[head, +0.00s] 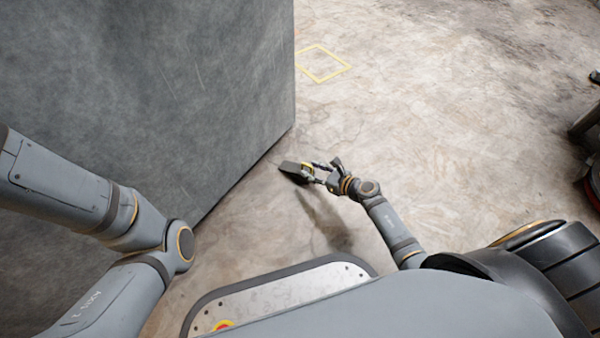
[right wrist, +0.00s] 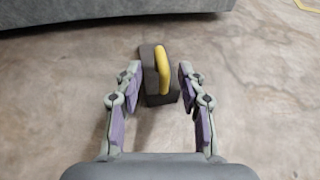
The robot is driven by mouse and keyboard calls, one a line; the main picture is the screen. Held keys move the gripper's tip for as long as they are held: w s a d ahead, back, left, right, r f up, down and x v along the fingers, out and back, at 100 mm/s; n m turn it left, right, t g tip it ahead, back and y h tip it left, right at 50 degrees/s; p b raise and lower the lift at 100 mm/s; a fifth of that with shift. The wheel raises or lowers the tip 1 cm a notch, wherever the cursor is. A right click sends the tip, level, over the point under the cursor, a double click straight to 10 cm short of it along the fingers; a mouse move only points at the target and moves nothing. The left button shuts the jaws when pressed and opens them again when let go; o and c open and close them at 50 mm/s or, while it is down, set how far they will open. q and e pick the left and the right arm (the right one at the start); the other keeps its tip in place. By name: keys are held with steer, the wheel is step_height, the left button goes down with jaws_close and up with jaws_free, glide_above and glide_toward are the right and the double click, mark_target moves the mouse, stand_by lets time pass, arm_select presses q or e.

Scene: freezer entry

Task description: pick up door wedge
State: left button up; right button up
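The door wedge (head: 293,169) is a dark grey block with a yellow handle. It lies on the floor near the bottom edge of the big grey door in the head view. In the right wrist view the wedge (right wrist: 150,62) sits between and slightly beyond my fingertips, its yellow handle on top. My right gripper (head: 318,172) is open around the near end of the wedge; in the right wrist view its fingers (right wrist: 158,78) stand apart on either side, with a gap to each side. My left arm shows at the left, but its gripper is out of view.
The large grey door (head: 150,80) stands upright at the left, its lower edge close behind the wedge. A yellow square (head: 323,64) is marked on the floor beyond. Dark equipment (head: 586,122) stands at the right edge. The concrete floor between is clear.

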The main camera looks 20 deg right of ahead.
mark_target(303, 164)
steer(key=b+x, duration=0.3)
steer(key=x, duration=0.1)
steer(key=shift+w+a, duration=0.15)
steer(key=shift+w, duration=0.05)
steer(key=shift+w+a, duration=0.15)
steer(key=shift+w, duration=0.1)
steer(key=shift+w+r, duration=0.1)
steer(key=shift+r, duration=0.05)
steer(key=shift+c, duration=0.2)
jaws_close()
